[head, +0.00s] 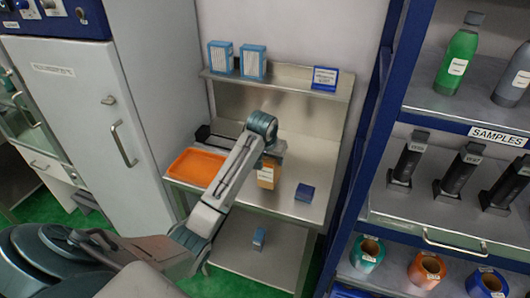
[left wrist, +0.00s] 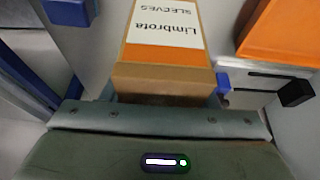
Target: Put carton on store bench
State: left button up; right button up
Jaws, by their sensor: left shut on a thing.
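The carton (head: 266,176) is orange and brown with a white label. In the left wrist view the carton (left wrist: 165,45) reads "Limbrota SLEEVES". My left gripper (head: 269,158) is above it in the head view and shut on it; the fingers are mostly hidden. The carton looks upright over the steel bench (head: 326,171), between the orange tray and a small dark blue box. I cannot tell whether its base touches the bench top. My right gripper is not in view.
The orange tray (head: 196,167) is left of the carton, and the dark blue box (head: 304,193) is right. Blue-white cartons (head: 252,62) stand on the upper shelf. Another small blue box (head: 259,238) is on the lower shelf. A blue rack (head: 372,150) borders the bench's right side.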

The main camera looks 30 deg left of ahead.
pick_arm(q)
jog(key=w+a+f+p, duration=0.3)
jog(key=a+f, duration=0.1)
jog(key=shift+w+a+p, duration=0.2)
jog(key=shift+w+p, duration=0.2)
jog(key=shift+f, duration=0.1)
jog(key=o, duration=1.2)
